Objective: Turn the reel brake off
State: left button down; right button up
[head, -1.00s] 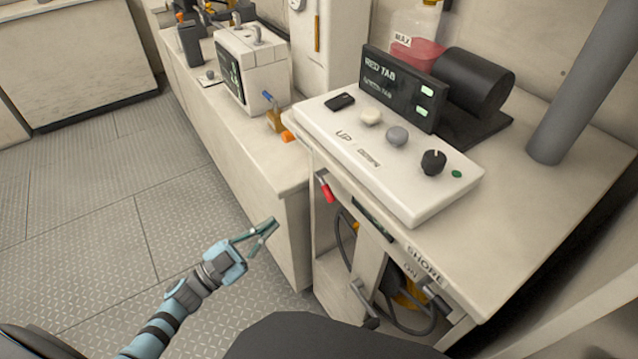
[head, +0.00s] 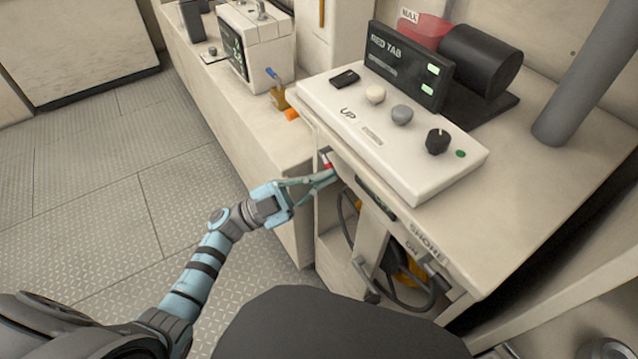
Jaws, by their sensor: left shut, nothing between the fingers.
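A small lever with a red grip (head: 328,161) sits at the front left of the cabinet, just under the worktop edge. I cannot read a label that names it as the reel brake. My left gripper (head: 332,176) is shut and empty, its fingertips right at the red grip and partly covering it. I cannot tell whether they touch it. A dark cable (head: 345,215) shows in the open cabinet below. My right gripper is not in view.
A white control panel (head: 400,165) with buttons and a black knob (head: 438,141) lies on the worktop, with a black display (head: 405,62) behind it. A brass valve with a blue handle (head: 277,88) stands on the left bench. The floor at left is clear.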

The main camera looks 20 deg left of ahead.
pick_arm(q)
jog(key=shift+w+a+f, duration=0.1)
jog(key=shift+w+f, duration=0.05)
jog(key=shift+f+m+g+b, duration=0.35)
jog(key=shift+m+g, duration=0.15)
jog(key=shift+m, duration=0.4)
jog(key=shift+a+f+m+g, duration=0.1)
jog(key=shift+f+m+g, duration=0.05)
jog(key=shift+m+g, duration=0.3)
jog(key=shift+w+a+f+m+g+y+b, duration=0.35)
jog(key=shift+f+m+g+y+b, duration=0.25)
jog(key=shift+m, duration=1)
jog(key=shift+w+a+f+m+g+y+b, duration=0.35)
jog(key=shift+m+g+b, duration=0.35)
jog(key=shift+m, duration=0.95)
jog(key=shift+w+a+f+m+g+y+b, duration=0.2)
jog(key=shift+a+f+m+g+y+b, duration=0.35)
jog(key=shift+m, duration=1.05)
jog(key=shift+d, duration=0.1)
jog(key=shift+d+r, duration=0.1)
